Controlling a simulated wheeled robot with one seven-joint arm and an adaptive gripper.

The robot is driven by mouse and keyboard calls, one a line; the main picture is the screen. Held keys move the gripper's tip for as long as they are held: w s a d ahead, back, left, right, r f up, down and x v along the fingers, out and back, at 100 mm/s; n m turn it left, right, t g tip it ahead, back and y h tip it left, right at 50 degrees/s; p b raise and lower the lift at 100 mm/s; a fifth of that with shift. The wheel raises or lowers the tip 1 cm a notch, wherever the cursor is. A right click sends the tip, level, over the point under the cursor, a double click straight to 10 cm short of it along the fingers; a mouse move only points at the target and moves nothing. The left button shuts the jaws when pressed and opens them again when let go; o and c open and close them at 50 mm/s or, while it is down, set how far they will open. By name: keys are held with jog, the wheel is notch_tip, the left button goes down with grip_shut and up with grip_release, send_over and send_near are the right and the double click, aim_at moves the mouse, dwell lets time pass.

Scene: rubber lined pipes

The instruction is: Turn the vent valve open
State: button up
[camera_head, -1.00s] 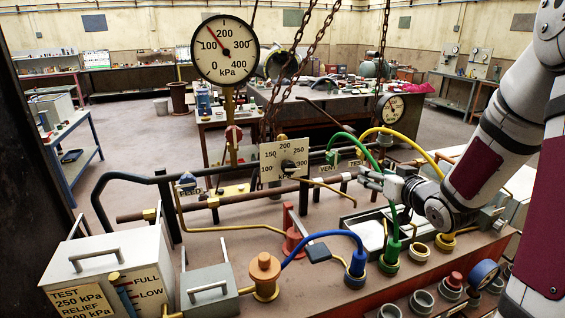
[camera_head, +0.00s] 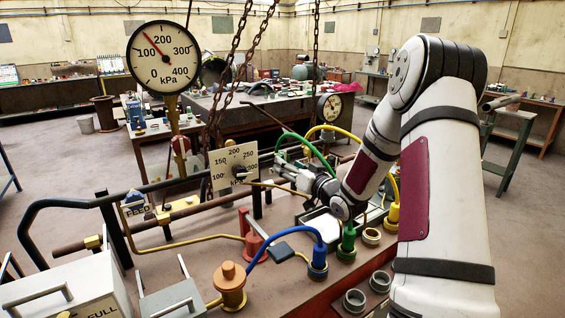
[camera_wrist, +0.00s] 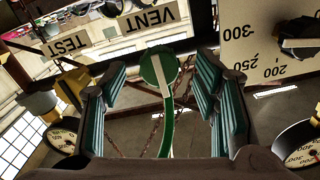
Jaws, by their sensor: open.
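In the wrist view, a green round piece (camera_wrist: 158,68) with a pale bar across it shows near the VENT label (camera_wrist: 147,22). A green strip runs down from it in the picture. I cannot tell whether this piece is the valve handle or the hose end. My gripper (camera_wrist: 160,95) has its ribbed fingers wide apart, one on each side of the green piece, with nothing clamped. In the head view my gripper (camera_head: 291,173) is just right of the square pressure plate (camera_head: 233,167). There the gripper hides the label and valve. The green hose (camera_head: 318,152) arches over it.
The TEST label (camera_wrist: 65,42) and yellow fitting stand close by. The yellow hose (camera_head: 345,128), blue hose (camera_head: 290,236), red post (camera_head: 253,237) and black rail (camera_head: 85,203) crowd the bench. Chains (camera_head: 240,70) hang behind. The large round gauge (camera_head: 162,57) stands left.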

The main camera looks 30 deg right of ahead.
jog(key=shift+w, duration=2.05)
jog(key=c, duration=1.2)
